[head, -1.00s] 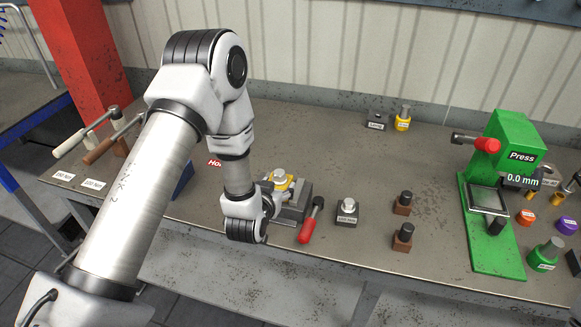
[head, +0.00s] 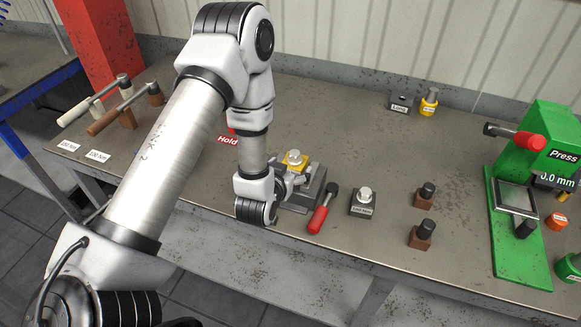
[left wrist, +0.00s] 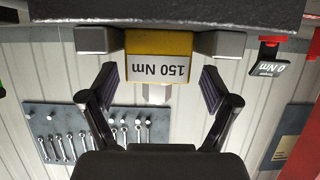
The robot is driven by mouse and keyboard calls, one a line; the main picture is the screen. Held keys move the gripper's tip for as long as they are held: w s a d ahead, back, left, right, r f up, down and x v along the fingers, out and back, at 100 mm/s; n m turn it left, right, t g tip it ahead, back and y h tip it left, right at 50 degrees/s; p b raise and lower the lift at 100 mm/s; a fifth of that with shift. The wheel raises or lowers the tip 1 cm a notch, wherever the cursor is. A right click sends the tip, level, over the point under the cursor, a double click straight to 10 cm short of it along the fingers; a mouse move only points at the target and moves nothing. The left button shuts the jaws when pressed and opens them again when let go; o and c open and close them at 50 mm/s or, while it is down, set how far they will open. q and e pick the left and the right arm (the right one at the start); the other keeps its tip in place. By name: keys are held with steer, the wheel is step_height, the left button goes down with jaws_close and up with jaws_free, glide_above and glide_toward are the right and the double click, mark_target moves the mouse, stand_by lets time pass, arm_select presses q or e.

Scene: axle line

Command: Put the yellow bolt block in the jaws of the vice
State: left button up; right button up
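The yellow bolt block (head: 294,161), with a silver bolt head on top, sits in the grey vice (head: 306,196) on the bench. In the left wrist view the picture is upside down. There the yellow block (left wrist: 159,45) bears a "150 Nm" label and stands between the two grey vice jaws (left wrist: 218,43). Whether the jaws press on it I cannot tell. My left gripper (left wrist: 160,90) is open, its fingers on either side of the bolt head (left wrist: 155,93) and apart from it. In the head view my left gripper (head: 284,184) is at the vice's left side, partly hidden. My right gripper is not in view.
A red-handled lever (head: 321,214) lies just right of the vice. A grey bolt block (head: 362,204) and two brown blocks (head: 424,198) stand further right, before the green press (head: 520,255). Two wrenches (head: 118,112) rest at the left.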

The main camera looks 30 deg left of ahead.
arm_select(q)
steer(key=shift+w+f, duration=0.1)
steer(key=shift+w, duration=0.05)
steer(key=shift+s+d, duration=0.1)
steer(key=shift+s, duration=0.15)
steer(key=b+v, duration=0.1)
steer(key=v, duration=0.1)
steer(key=shift+s+b, duration=0.4)
steer(key=r+p+v, duration=0.1)
steer(key=p+v, duration=0.8)
steer(key=p, duration=0.1)
steer(key=s+d+f+m+g+h, duration=0.1)
steer(key=s+d+f+g, duration=0.2)
steer(key=s+f+g, duration=0.3)
steer(key=s+d+f+m+g+h, duration=0.1)
steer(key=s+d+f+g+h, duration=0.1)
steer(key=s+f+g, duration=0.5)
steer(key=s+d+f, duration=0.1)
steer(key=s+f, duration=0.1)
steer(key=s, duration=0.2)
